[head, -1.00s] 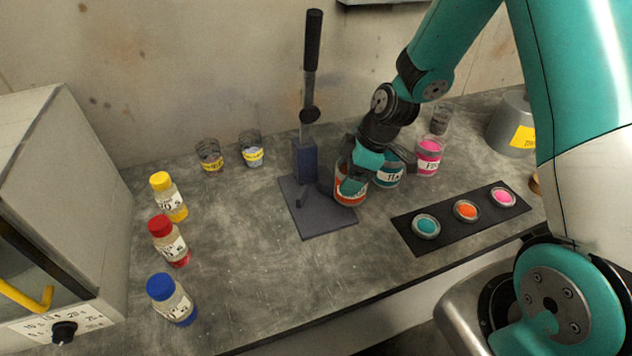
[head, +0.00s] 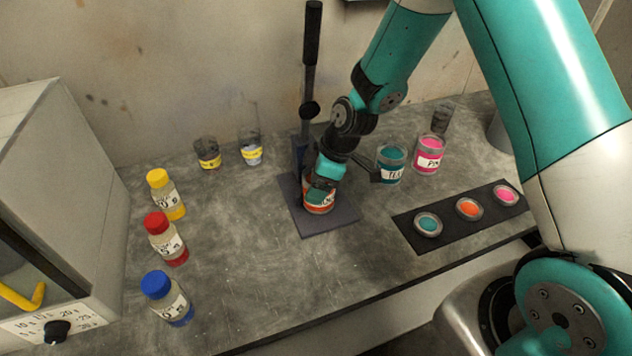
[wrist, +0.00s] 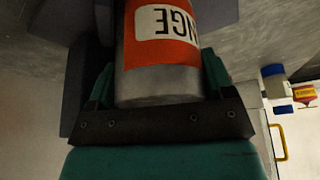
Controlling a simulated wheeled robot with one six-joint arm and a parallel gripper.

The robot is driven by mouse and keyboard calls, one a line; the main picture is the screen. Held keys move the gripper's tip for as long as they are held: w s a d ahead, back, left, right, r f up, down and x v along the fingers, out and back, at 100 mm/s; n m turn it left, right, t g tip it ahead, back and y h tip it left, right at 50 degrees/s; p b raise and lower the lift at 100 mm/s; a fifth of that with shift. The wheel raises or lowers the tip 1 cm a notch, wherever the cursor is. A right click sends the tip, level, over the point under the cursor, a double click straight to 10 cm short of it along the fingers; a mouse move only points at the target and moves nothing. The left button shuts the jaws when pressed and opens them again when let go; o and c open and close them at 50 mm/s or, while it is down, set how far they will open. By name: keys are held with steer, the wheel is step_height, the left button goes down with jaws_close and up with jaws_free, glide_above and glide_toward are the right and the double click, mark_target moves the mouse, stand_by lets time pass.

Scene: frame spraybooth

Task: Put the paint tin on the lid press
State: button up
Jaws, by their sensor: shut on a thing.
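The orange-labelled paint tin (head: 319,206) is at the lid press, over or on its flat base plate; I cannot tell whether its bottom touches the plate. The lid press (head: 327,222) has a dark base, a column and a tall black-handled lever (head: 312,40) standing up. My gripper (head: 322,190) is shut around the tin, hiding its top in the head view. In the wrist view the tin (wrist: 158,55) sits between the two fingers, with its orange label showing the letters "NGE" upside down.
A teal tin (head: 390,165) and a pink tin (head: 429,155) stand right of the press. A black strip (head: 447,214) holds teal, orange and pink lids. Bottles with yellow, red and blue caps (head: 167,298) stand left. Two small jars (head: 250,150) stand behind. The bench front is clear.

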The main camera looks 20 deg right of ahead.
steer(key=o, duration=1.2)
steer(key=shift+f, duration=0.1)
steer(key=shift+o, duration=0.2)
steer(key=b+v, duration=0.1)
steer(key=v, duration=1)
steer(key=s+a+r+m, duration=0.2)
steer(key=s+r, duration=0.1)
steer(key=s, duration=0.4)
steer(key=s+a+r+m+g, duration=0.1)
steer(key=s+a+r+m, duration=0.1)
steer(key=s, duration=0.6)
steer(key=s+a+r+m, duration=0.2)
steer(key=s+a+r, duration=0.1)
steer(key=s+r, duration=0.3)
steer(key=shift+s+a+r+g, duration=0.2)
steer(key=shift+s+a+g, duration=0.15)
steer(key=shift+s, duration=0.75)
